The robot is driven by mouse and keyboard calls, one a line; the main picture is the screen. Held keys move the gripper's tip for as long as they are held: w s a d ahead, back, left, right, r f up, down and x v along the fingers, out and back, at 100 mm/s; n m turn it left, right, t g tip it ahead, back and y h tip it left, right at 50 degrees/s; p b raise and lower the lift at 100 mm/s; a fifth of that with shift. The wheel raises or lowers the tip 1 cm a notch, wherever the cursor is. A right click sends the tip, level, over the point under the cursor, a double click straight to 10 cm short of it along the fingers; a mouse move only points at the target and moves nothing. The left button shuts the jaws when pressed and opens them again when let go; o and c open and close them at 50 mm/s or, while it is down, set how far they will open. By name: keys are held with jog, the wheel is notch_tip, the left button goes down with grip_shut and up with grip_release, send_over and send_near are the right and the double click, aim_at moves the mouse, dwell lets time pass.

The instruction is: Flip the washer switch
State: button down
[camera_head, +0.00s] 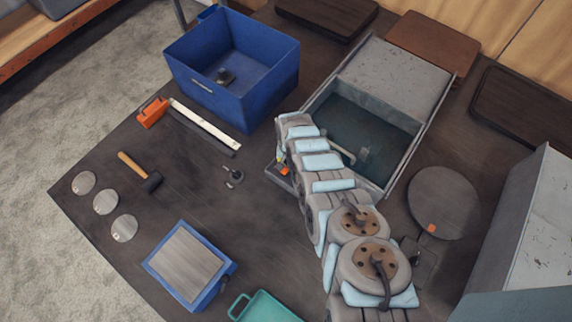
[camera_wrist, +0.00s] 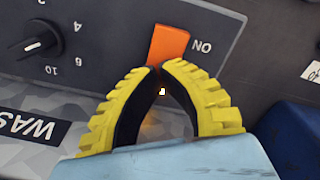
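The washer (camera_head: 398,72) is a grey metal basin with a raised lid, at the upper right of the head view. Its orange switch (camera_wrist: 170,44) sits on the grey front panel in the wrist view, beside an upside-down "ON" label. The switch also shows as a small orange spot (camera_head: 285,171) in the head view. My gripper (camera_wrist: 161,68) has yellow ribbed fingers with dark inner pads. Its tips meet at the switch's lower edge in the picture, with nothing seen held. I cannot tell whether they touch the switch. In the head view my arm mostly hides the gripper.
A black dial (camera_wrist: 36,40) is left of the switch. A blue bin (camera_head: 232,75) stands left of the washer. A hammer (camera_head: 140,172), several grey discs (camera_head: 106,202), and a blue-edged block (camera_head: 186,262) lie on the dark table. A round plate (camera_head: 444,203) lies right of my arm.

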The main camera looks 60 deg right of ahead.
jog(key=shift+r+p, duration=3.5)
jog(key=shift+p, duration=0.25)
